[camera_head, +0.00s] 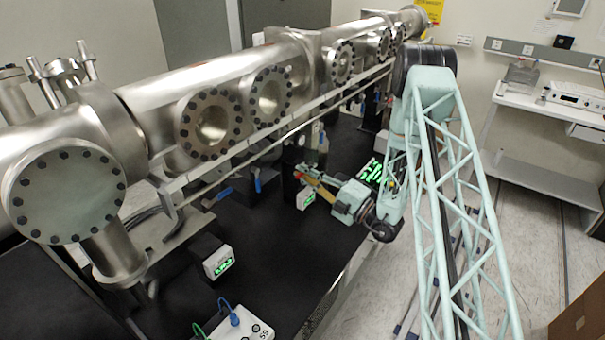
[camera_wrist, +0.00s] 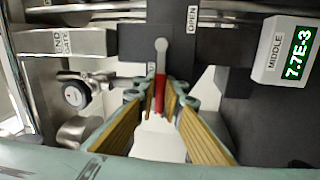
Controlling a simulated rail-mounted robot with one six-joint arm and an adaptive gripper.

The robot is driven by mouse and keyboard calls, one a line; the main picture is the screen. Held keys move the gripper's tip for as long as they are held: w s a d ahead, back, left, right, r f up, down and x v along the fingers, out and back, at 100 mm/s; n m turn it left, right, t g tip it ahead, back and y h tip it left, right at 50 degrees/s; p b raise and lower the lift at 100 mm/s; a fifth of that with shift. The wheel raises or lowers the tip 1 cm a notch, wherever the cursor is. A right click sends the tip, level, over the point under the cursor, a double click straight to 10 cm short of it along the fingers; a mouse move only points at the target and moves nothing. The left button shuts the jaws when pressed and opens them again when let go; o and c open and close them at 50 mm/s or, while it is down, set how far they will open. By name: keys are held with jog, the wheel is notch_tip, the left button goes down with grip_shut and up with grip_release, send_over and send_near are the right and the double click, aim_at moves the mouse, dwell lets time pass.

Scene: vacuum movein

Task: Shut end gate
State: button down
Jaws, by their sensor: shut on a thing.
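In the wrist view, a lever with a silver stem (camera_wrist: 162,58) and a red grip (camera_wrist: 159,92) stands in front of a dark panel (camera_wrist: 205,45). The panel carries the word OPEN near its upper right. In the head view my gripper (camera_head: 308,180) reaches in beneath the long steel vacuum tube (camera_head: 215,80), and the lever is too small there to make out clearly.
A gauge (camera_wrist: 285,50) labelled MIDDLE, reading 7.7E-3, is at the right of the wrist view. A round knob (camera_wrist: 76,94) sits left of my gripper. In the head view, blue-handled valves (camera_head: 257,183) and another lit gauge (camera_head: 217,262) stand along the black bench (camera_head: 275,255).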

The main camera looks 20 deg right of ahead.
jog(key=c, duration=2.8)
grip_release()
jog(key=shift+r, duration=0.55)
jog(key=shift+f, duration=0.15)
jog(key=shift+f, duration=0.1)
jog(key=shift+s+d, duration=0.1)
jog(key=shift+d, duration=0.05)
jog(key=shift+v, duration=5.8)
